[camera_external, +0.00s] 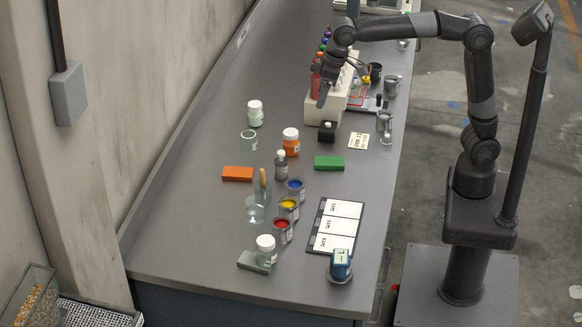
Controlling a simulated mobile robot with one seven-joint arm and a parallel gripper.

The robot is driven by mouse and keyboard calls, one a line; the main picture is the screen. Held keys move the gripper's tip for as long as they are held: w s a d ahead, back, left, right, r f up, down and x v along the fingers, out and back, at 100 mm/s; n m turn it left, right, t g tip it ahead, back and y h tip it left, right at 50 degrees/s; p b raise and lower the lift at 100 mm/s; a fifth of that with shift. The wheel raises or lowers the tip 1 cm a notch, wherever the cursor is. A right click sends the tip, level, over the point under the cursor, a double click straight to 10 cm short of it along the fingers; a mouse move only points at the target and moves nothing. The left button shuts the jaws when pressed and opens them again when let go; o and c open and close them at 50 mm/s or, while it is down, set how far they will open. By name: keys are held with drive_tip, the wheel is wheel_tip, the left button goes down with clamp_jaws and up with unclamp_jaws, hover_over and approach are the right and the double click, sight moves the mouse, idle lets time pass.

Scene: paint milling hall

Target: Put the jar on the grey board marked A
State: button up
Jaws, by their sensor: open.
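A jar with a white lid and pale green contents (265,246) stands at the near end of the bench. It overlaps the right part of a small grey board (249,262); it looks to rest on it, but I cannot be sure from this angle. No letter A is readable on the board. Other jars stand further back: a white-lidded pale one (255,114) and an orange one with a white lid (291,142). My gripper (322,98) is open over the cream rack at the far part of the bench, far from the grey board. Its fingertips are small and dark.
The cream rack (318,110) holds colored bottles. Orange (237,174) and green (329,163) blocks, open paint pots (283,230), a glass beaker (256,211), a card board (316,228) and a blue device (341,264) stand around. The bench's left side is clear.

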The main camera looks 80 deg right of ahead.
drive_tip(key=s+d+f+t, duration=0.1)
drive_tip(key=s+d+f, duration=0.1)
drive_tip(key=s+d, duration=1.1)
drive_tip(key=s+d+f, duration=0.2)
drive_tip(key=s+f, duration=0.2)
drive_tip(key=s, duration=0.2)
drive_tip(key=s+d+f+m+t+h, duration=0.1)
drive_tip(key=s+d+f, duration=0.1)
drive_tip(key=s+f, duration=0.2)
drive_tip(key=s, duration=0.3)
drive_tip(key=shift+s+d+f+t, duration=0.15)
drive_tip(key=shift+s+f+t, duration=0.1)
drive_tip(key=shift+f+t, duration=0.05)
